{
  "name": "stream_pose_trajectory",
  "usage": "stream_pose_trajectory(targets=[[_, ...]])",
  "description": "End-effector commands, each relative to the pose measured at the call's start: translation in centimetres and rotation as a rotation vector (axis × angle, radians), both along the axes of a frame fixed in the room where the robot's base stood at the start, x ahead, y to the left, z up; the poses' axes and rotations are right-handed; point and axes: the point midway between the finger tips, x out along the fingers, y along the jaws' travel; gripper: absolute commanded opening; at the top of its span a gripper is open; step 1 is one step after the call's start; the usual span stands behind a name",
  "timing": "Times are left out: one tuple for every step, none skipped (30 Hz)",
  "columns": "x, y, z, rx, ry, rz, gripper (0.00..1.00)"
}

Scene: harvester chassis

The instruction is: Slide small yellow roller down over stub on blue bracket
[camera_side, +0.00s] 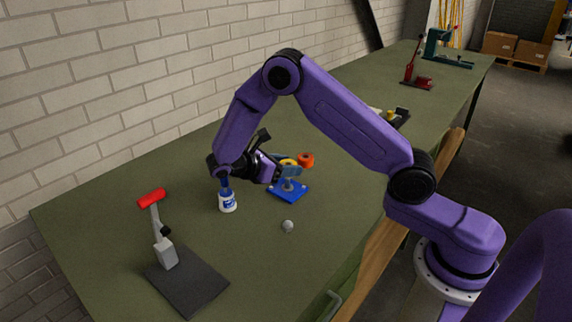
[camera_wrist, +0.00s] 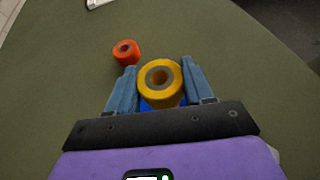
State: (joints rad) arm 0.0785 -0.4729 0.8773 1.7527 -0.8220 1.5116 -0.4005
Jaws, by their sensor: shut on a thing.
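My gripper (camera_wrist: 160,84) is shut on the small yellow roller (camera_wrist: 147,93), with one blue-grey finger on each side. The roller's round hole faces the wrist camera. In the side view my gripper (camera_side: 291,172) is above the blue bracket (camera_side: 290,195), and only a yellow edge of the roller (camera_side: 287,161) shows behind the fingers. A small grey upright part, apparently the stub (camera_side: 288,186), stands on the bracket just under the fingers. In the wrist view a blue strip of the bracket (camera_wrist: 158,105) shows below the roller. Whether roller and stub touch is hidden.
An orange roller (camera_side: 306,159) stands behind the bracket, also in the wrist view (camera_wrist: 126,52). A white and blue bottle (camera_side: 228,203) and a small grey ball-like part (camera_side: 288,226) are nearby. A red-handled clamp (camera_side: 164,250) stands at front left. The green table (camera_side: 330,215) is clear right of the bracket.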

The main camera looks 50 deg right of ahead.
Motion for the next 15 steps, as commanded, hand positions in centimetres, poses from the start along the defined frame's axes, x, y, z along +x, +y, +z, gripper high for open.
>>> stream_pose_trajectory(targets=[[0.0,0.0,-0.1,0.0,0.0,0.0,0.21],[0.0,0.0,-0.2,0.0,0.0,0.0,0.21],[0.0,0.0,-0.3,0.0,0.0,0.0,0.21],[0.0,0.0,-0.4,0.0,0.0,0.0,0.21],[0.0,0.0,-0.5,0.0,0.0,0.0,0.21],[0.0,0.0,-0.6,0.0,0.0,0.0,0.21],[0.0,0.0,-0.6,0.0,0.0,0.0,0.21],[0.0,0.0,-0.7,0.0,0.0,0.0,0.21],[0.0,0.0,-0.8,0.0,0.001,0.0,0.21],[0.0,0.0,-0.9,0.0,0.001,0.0,0.21],[0.0,0.0,-1.0,-0.001,0.001,0.0,0.21],[0.0,0.0,-1.1,-0.001,0.001,0.0,0.21],[0.0,0.0,-1.2,-0.001,0.0,0.0,0.21],[0.0,0.0,-1.2,-0.001,0.0,0.0,0.21],[0.0,0.0,-1.3,-0.001,0.0,0.0,0.21]])
